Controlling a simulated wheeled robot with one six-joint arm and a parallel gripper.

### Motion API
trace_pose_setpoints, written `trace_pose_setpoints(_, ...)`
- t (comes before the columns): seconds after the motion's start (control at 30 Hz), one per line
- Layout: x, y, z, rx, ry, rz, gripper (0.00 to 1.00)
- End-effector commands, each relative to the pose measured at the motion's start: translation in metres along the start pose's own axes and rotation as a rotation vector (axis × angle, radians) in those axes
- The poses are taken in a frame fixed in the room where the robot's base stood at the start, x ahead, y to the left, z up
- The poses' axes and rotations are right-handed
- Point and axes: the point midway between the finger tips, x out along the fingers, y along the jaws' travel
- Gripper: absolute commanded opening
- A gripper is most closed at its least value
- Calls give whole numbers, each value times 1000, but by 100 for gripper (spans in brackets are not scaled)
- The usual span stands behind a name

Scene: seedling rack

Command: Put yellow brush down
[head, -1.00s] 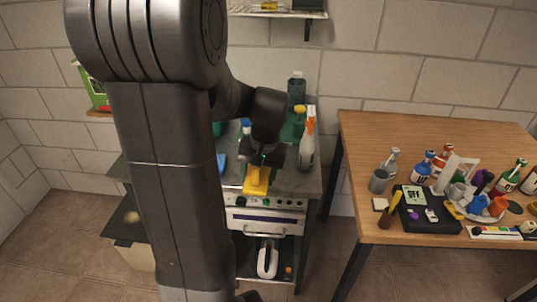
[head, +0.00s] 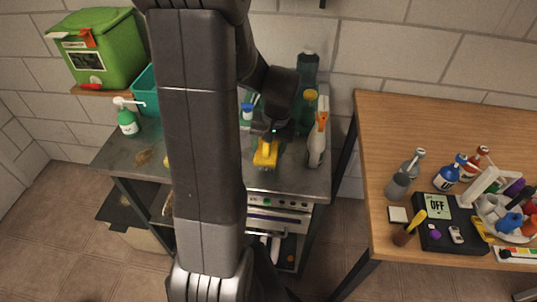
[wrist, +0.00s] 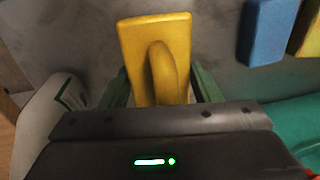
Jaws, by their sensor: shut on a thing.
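The yellow brush (head: 266,154) is in my gripper (head: 268,136), over the grey counter (head: 285,178) near its front edge. In the wrist view the yellow brush (wrist: 157,60) shows its flat yellow back with a raised handle, and the green fingers of my gripper (wrist: 160,92) are shut on both sides of it. The brush's underside is hidden, so I cannot tell whether it touches the counter.
A white spray bottle (head: 317,142) with an orange top stands just right of the brush. A blue sponge-like block (wrist: 267,30) lies at the upper right of the wrist view. A crowded wooden table (head: 400,125) is at right.

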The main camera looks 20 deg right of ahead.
Motion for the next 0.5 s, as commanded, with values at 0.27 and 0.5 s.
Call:
trace_pose_setpoints(0.27,32,5,1,1,-4,-1,24)
trace_pose_setpoints(0.5,38,6,0,0,0,0,24)
